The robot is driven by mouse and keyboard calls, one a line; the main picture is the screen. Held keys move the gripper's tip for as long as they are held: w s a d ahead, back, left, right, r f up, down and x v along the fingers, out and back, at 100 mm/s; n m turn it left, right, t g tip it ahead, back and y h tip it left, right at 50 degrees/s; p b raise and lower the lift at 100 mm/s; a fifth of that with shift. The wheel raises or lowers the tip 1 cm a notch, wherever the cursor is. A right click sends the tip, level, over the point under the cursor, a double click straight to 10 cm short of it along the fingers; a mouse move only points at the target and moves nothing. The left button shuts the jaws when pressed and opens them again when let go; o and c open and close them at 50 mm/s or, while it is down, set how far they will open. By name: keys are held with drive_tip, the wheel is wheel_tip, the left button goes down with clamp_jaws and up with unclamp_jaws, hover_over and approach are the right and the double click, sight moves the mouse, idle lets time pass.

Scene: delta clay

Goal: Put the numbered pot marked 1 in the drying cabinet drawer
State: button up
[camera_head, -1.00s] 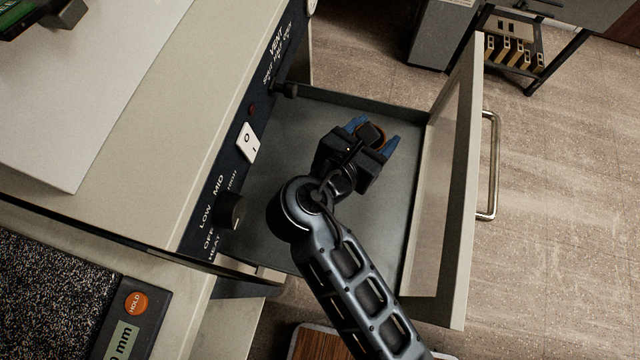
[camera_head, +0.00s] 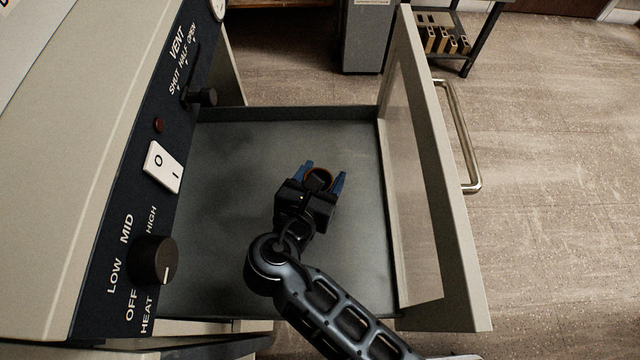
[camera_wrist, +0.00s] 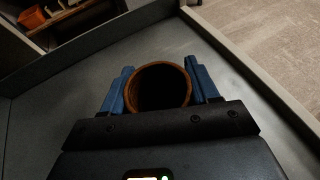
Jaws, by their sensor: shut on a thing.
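My gripper (camera_head: 322,175) is over the open drawer (camera_head: 230,150) of the drying cabinet (camera_head: 90,150). Its blue fingers are shut on a round terracotta-coloured pot (camera_head: 318,171). In the wrist view the pot's rim (camera_wrist: 187,84) and dark hollow show between the two fingers, with the drawer floor (camera_wrist: 60,110) around it. The pot looks upright. Its number is not visible. I cannot tell whether its base touches the drawer floor. The drawer looks otherwise empty where I can see it; my arm covers part of the near side.
The drawer front (camera_head: 435,170) with its metal handle (camera_head: 462,140) stands at the right. The control panel with knob (camera_head: 153,260) and switch (camera_head: 163,167) is at the left. A grey cabinet (camera_head: 368,40) and a dark rack (camera_head: 445,38) stand beyond on the floor.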

wheel_tip(320, 180, down, 3)
drive_tip(key=shift+f+b, duration=0.1)
drive_tip(key=shift+b, duration=0.35)
drive_tip(key=o, duration=1.1)
drive_tip(key=shift+s, duration=0.1)
drive_tip(key=p+v, duration=0.2)
drive_tip(key=v, duration=1)
drive_tip(key=shift+p, duration=0.3)
